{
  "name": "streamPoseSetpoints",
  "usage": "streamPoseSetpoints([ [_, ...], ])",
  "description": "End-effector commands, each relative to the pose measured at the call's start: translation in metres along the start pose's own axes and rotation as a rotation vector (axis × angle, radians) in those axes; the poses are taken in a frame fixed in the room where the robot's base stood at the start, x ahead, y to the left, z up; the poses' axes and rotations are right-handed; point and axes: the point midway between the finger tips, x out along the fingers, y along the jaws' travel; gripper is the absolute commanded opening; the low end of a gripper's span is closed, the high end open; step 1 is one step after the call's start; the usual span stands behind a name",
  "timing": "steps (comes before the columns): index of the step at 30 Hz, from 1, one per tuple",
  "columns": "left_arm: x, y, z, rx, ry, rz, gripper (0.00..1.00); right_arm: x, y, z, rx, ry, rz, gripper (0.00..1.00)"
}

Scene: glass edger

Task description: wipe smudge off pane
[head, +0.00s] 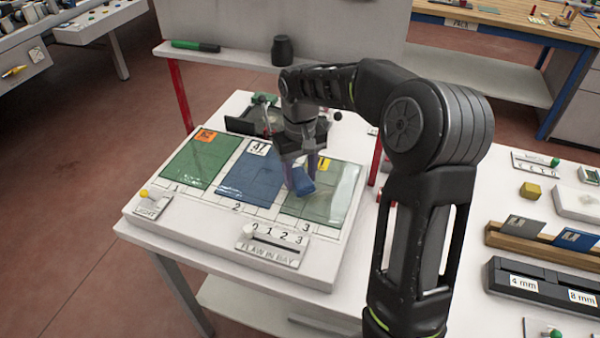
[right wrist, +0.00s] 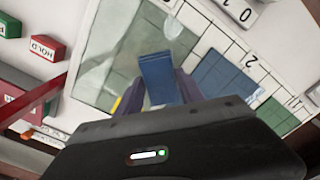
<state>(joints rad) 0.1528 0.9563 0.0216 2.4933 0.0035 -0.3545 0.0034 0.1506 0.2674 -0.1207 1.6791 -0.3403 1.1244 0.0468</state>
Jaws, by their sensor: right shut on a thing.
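Three glass panes lie in numbered bays on a white light table (head: 225,243): a green pane (head: 195,163) in bay 1, a blue pane (head: 245,182) in bay 2 and a grey-green pane (head: 338,200) in bay 3. My right gripper (head: 301,172) is shut on a blue wiping block (head: 302,183) over the left part of the bay 3 pane. In the right wrist view, the block (right wrist: 158,78) sticks out between the fingers over that pane (right wrist: 95,88). A pale smudge-like patch (right wrist: 172,27) shows beyond the block. Whether the block touches the glass is unclear. My left gripper is out of view.
A "flaw in bay" slider panel (head: 272,246) and a light switch plate (head: 152,204) sit at the table's front edge. A dark tray (head: 242,125) lies behind the panes. Racks with small glass samples (head: 540,238) stand at right.

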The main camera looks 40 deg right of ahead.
Motion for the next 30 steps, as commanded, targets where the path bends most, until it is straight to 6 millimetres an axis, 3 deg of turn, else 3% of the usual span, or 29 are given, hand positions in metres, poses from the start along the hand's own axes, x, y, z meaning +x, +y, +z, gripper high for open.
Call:
streamPoseSetpoints([
  [30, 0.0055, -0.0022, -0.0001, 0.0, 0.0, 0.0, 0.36, 0.0086, -0.0001, 0.0001, 0.0, -0.001, 0.0, 0.12],
])
